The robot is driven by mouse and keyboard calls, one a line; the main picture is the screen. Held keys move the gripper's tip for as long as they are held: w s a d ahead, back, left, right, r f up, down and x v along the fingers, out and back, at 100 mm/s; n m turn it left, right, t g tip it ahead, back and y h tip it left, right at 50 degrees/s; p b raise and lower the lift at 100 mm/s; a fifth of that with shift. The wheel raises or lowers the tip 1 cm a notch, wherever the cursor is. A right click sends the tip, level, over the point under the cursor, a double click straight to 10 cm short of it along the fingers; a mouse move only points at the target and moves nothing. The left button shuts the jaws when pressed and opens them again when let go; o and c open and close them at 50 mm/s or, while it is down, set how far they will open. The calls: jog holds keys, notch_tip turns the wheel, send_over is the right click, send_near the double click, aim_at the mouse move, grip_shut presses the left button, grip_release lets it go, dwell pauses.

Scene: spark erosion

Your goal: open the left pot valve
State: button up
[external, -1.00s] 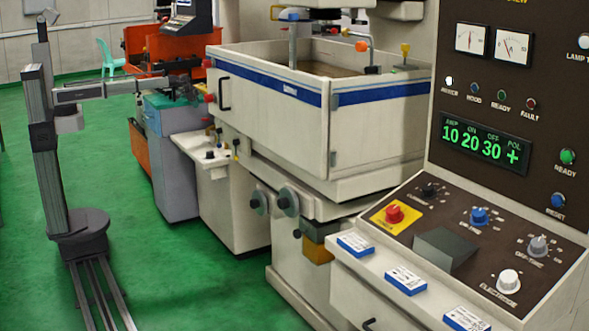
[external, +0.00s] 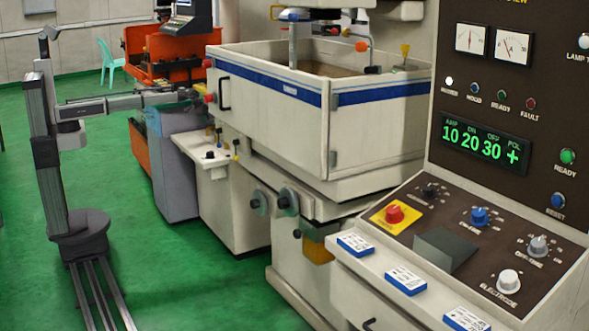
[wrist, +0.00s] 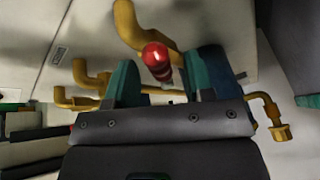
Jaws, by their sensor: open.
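In the wrist view a glossy red knob (wrist: 156,58) stands out from a curved brass pipe (wrist: 129,22) on a pale panel. My gripper (wrist: 168,80) has its two teal fingers apart, and the knob shows in the gap between them, with no clear contact. In the external view my gripper (external: 191,95) is at the left side of the white tank (external: 270,110). Red knobs show on that side, an upper one (external: 207,62) and a lower one (external: 209,98) near the fingers. I cannot tell which knob is the left pot valve.
More brass pipes show at the left (wrist: 88,90) and right (wrist: 275,125) of the wrist view. A grey-blue cabinet (external: 175,165) stands below my arm. A white basin ledge (external: 200,150) with small knobs juts out beside it. The green floor is open around my rail.

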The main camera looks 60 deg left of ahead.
grip_shut()
